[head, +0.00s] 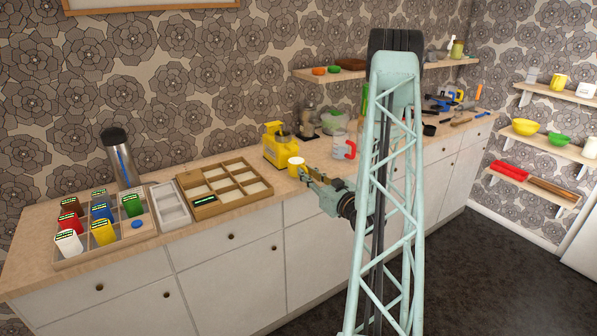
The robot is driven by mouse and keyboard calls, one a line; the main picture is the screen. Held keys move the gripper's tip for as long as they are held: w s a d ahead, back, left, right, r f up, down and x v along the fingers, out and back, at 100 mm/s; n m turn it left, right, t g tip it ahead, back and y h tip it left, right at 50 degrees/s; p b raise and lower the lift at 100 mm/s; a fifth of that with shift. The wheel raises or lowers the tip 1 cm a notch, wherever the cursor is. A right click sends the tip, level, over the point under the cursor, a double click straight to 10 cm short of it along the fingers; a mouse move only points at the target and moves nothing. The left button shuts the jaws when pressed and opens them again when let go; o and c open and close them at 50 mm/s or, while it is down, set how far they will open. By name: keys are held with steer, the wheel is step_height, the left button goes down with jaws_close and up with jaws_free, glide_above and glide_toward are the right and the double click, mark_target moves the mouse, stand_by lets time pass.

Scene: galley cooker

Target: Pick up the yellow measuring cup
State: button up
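A small yellow cup with a pale top (295,167) is on the wooden counter, just in front of a yellow appliance (280,147). It is likely the measuring cup, but it is too small to see any marks or a handle. My gripper (304,174) reaches in from the right, low over the counter, with its tips right beside the cup. I cannot tell whether the fingers touch it or how far apart they are. Another yellow cup (559,81) stands on the upper right wall shelf.
Left of the cup are a wooden compartment tray (226,208), a grey tray (170,206) and a divided box of coloured containers (103,228). My arm hides part of the counter.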

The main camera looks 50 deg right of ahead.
jaws_close()
steer(key=shift+r, duration=0.15)
steer(key=shift+r+p, duration=0.3)
steer(key=shift+r, duration=0.4)
steer(key=p+v, duration=0.2)
steer(key=v, duration=1.6)
steer(key=shift+f, duration=0.1)
